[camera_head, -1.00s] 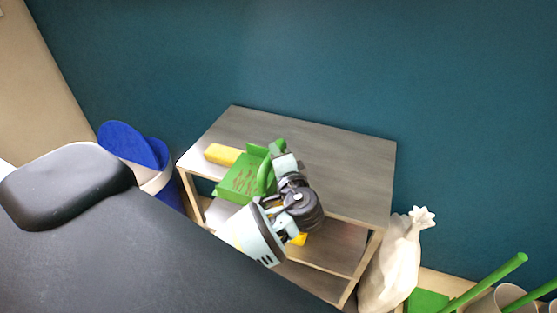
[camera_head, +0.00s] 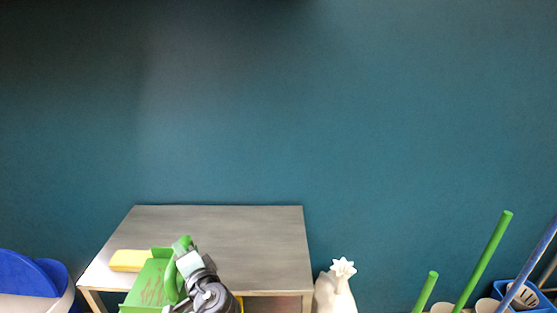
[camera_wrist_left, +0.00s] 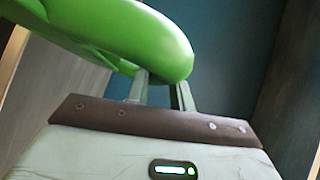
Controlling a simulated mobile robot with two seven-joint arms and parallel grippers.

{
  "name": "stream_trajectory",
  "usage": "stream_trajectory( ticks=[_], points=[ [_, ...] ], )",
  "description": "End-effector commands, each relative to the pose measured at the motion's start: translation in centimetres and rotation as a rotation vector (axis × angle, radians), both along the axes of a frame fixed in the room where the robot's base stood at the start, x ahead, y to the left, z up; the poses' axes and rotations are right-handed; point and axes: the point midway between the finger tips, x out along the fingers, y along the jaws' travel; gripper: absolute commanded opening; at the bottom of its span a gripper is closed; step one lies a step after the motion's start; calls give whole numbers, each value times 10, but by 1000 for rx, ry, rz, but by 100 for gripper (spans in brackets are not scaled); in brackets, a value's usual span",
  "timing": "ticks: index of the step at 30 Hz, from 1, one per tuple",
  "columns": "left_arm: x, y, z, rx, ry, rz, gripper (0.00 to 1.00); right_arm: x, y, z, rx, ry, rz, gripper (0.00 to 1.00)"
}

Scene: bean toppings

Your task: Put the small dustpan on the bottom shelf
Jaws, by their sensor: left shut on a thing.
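The small green dustpan (camera_head: 150,288) has reddish-brown marks on its pan. In the head view it is in front of the shelf unit's (camera_head: 220,230) left part, at the lower edge of the picture. My left gripper (camera_head: 184,256) is shut on its green handle, which also fills the upper left of the left wrist view (camera_wrist_left: 130,35). The fingers (camera_wrist_left: 160,88) go up to the handle there. The bottom shelf is out of the head view. My right gripper is not in view.
A yellow block (camera_head: 129,260) lies on the left of the grey shelf top; the rest of the top is clear. A blue-lidded bin (camera_head: 30,275) stands left. A tied pale sack (camera_head: 335,292) and green poles (camera_head: 484,262) stand right.

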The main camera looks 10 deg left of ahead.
Motion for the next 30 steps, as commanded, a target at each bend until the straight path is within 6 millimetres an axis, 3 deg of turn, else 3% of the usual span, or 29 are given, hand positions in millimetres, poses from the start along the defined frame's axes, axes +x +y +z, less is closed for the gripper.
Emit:
stream_trajectory(
  ticks=[8,22,30],
  points=[
    [-22,-12,-6,9,19,-194,0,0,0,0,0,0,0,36],
    [-106,-87,16,6,9,-759,0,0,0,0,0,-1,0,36],
    [-121,-100,24,0,-2,-841,0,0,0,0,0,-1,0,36]
  ],
)
